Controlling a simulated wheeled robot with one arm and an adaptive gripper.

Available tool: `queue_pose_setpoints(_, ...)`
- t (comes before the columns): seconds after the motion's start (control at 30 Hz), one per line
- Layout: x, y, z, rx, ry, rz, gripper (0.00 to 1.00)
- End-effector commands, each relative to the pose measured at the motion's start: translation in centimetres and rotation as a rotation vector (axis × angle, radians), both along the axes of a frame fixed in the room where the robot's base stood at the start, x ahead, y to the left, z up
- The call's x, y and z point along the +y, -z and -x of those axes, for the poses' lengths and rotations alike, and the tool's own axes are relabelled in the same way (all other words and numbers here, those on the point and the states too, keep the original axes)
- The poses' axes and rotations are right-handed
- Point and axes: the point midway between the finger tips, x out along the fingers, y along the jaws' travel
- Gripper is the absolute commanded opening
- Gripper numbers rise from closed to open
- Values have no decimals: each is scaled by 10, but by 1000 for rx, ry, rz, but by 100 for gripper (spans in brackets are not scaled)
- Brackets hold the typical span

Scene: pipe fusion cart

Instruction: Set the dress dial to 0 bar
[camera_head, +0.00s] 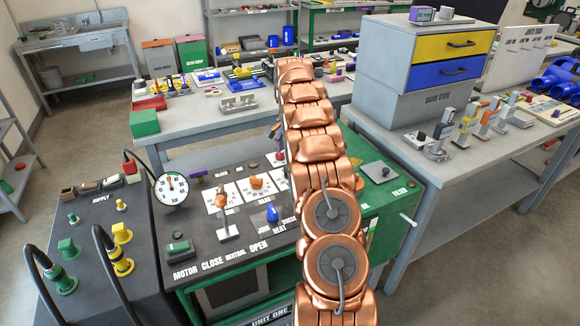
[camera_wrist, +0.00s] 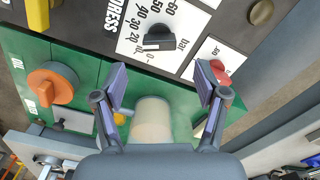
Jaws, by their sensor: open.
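The dress dial (camera_wrist: 158,41) is a dark knob on a white scale card in the wrist view, at upper middle. The word DRESS stands to its left, and the printed scale runs up through 60 with "bar" at its right. The knob's setting is hard to read. My gripper (camera_wrist: 161,78) is open and empty, its two grey-purple fingers apart just below the dial in the picture, with no visible contact. In the head view my copper arm hides the gripper, and I cannot pick out the dress dial there.
An orange knob (camera_wrist: 53,84) lies left of my gripper and a red knob (camera_wrist: 220,72) sits close by the right finger. A dark knob (camera_wrist: 261,12) is at upper right. The head view shows levers, a round gauge (camera_head: 171,188) and a drawer cabinet (camera_head: 420,60).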

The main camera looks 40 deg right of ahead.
Motion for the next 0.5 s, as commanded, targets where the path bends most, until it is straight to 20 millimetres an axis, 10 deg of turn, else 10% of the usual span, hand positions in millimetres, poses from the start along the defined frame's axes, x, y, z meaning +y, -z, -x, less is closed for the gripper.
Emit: queue_pose_setpoints(0.5,2,65,1,7,-2,-4,73)
